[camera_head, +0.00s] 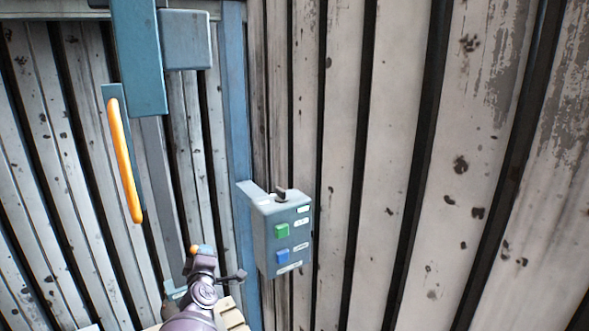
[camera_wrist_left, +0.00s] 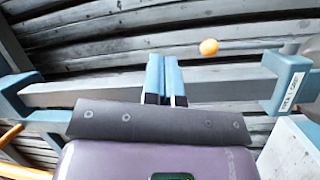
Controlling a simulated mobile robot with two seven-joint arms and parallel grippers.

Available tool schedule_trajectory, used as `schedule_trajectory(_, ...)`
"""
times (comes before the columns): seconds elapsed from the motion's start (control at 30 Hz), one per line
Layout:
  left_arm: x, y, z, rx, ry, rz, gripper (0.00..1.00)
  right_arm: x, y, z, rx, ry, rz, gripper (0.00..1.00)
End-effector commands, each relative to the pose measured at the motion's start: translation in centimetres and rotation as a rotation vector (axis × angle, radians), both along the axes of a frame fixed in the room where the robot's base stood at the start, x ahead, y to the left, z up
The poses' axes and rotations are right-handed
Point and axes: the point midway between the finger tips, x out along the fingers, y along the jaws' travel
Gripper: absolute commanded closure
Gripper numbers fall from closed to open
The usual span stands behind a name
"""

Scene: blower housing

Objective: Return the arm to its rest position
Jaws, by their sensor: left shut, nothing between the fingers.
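My left arm rises from the bottom of the head view, purple-grey. Its gripper (camera_head: 196,251) is seen small, left of and apart from the control box. In the left wrist view the two blue fingers of my left gripper (camera_wrist_left: 166,82) lie side by side, shut with nothing between them. An orange ball-shaped knob (camera_wrist_left: 208,47) shows beyond the fingertips, to their right and apart from them in the picture. My right gripper is in neither view.
A grey control box (camera_head: 264,238) with a green button (camera_head: 282,230), a blue button (camera_head: 282,256) and a dark top switch stands beside a blue post (camera_head: 236,100). An orange handle (camera_head: 124,160) hangs at upper left. Ribbed, stained walls (camera_head: 400,130) fill the background.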

Motion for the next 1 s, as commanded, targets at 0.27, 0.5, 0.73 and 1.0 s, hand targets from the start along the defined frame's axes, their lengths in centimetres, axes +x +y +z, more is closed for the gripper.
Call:
schedule_trajectory(0.27, -4.0, 0.0, 2.2, 0.474, 0.059, -0.102, 1.00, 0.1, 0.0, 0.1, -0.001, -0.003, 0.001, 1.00)
schedule_trajectory(0.5, -11.5, 0.4, -1.3, 0.843, 0.193, -0.171, 1.00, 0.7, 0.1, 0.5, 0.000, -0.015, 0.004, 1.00)
schedule_trajectory(0.73, -19.8, 0.5, -5.5, 1.086, 0.325, -0.242, 1.00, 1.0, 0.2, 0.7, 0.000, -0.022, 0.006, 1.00)
schedule_trajectory(1.0, -30.4, 0.3, -10.2, 1.230, 0.463, -0.339, 1.00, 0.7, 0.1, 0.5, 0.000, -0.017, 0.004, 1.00)
